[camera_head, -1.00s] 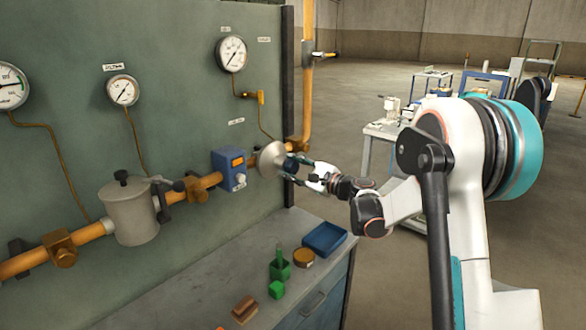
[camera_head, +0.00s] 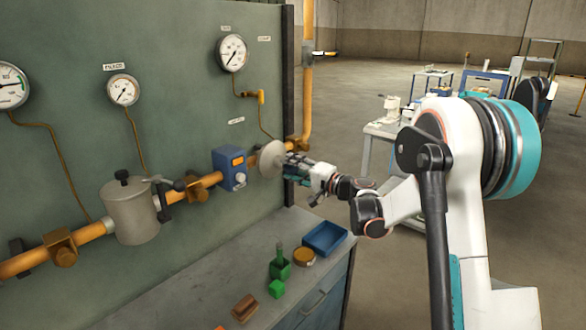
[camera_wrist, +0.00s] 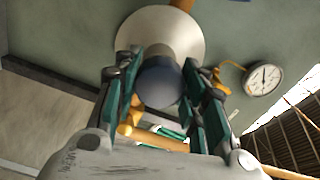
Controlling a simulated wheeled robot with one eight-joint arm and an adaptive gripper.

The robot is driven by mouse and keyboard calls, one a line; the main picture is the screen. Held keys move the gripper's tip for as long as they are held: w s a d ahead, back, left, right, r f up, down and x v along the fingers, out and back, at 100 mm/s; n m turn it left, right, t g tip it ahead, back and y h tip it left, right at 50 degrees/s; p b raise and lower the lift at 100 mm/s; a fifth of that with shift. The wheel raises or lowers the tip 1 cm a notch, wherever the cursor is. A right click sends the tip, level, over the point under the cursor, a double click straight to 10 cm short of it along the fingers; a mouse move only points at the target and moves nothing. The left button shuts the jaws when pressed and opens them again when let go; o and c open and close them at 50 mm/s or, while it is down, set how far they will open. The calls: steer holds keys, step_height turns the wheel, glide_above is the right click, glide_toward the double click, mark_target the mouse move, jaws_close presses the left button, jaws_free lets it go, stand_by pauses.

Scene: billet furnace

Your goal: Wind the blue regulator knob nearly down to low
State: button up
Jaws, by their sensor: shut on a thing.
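The blue regulator knob (camera_wrist: 160,84) is a rounded blue-grey cap in the wrist view. It sits on the front of the pale round regulator body (camera_head: 271,159), which is on the orange pipe in front of the panel; the body also shows as a wide disc in the wrist view (camera_wrist: 158,30). My gripper (camera_head: 293,166) reaches the knob from the right, with its dark green fingers on either side of it in the wrist view (camera_wrist: 161,76). The gripper is shut on the knob. In the head view the fingers hide most of the knob.
A blue box (camera_head: 229,168) sits on the pipe just left of the regulator. Gauges (camera_head: 232,53) hang on the panel above.

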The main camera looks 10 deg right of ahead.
steer(key=n, duration=0.6)
steer(key=shift+f+n, duration=0.15)
steer(key=shift+n, duration=0.15)
steer(key=n, duration=1.2)
steer(key=shift+d+n, duration=0.1)
steer(key=shift+n, duration=0.3)
steer(key=n, duration=0.5)
steer(key=shift+n, duration=0.7)
steer(key=o, duration=1.1)
steer(key=shift+c, duration=0.2)
steer(key=shift+d, duration=0.1)
